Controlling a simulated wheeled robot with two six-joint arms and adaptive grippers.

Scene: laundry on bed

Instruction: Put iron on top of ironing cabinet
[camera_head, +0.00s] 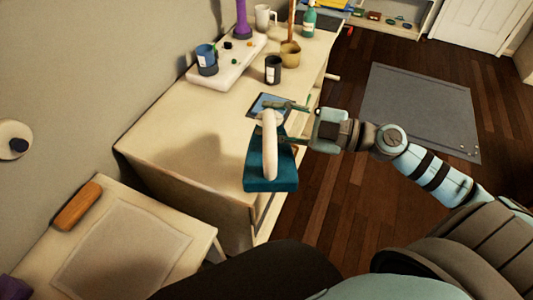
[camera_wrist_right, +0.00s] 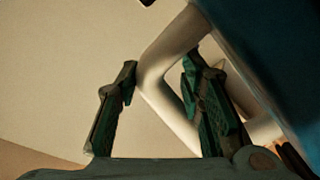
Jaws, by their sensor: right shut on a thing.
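The iron has a dark teal body (camera_head: 259,181) and a white handle (camera_head: 269,145). It hangs in front of the long cream cabinet's near right part in the head view. My right gripper (camera_head: 286,122) reaches in from the right and is shut on the iron's handle. In the right wrist view, the white handle (camera_wrist_right: 152,78) passes between the two green fingers of the gripper (camera_wrist_right: 157,78), with the teal body at upper right. A lower cream cabinet (camera_head: 205,236) with a pale flat pad stands at lower left. I cannot tell which is the ironing cabinet. My left gripper is not in view.
The long cabinet (camera_head: 165,130) has a clear near end. A brown roll (camera_head: 78,206) lies beside the pad (camera_head: 120,255).

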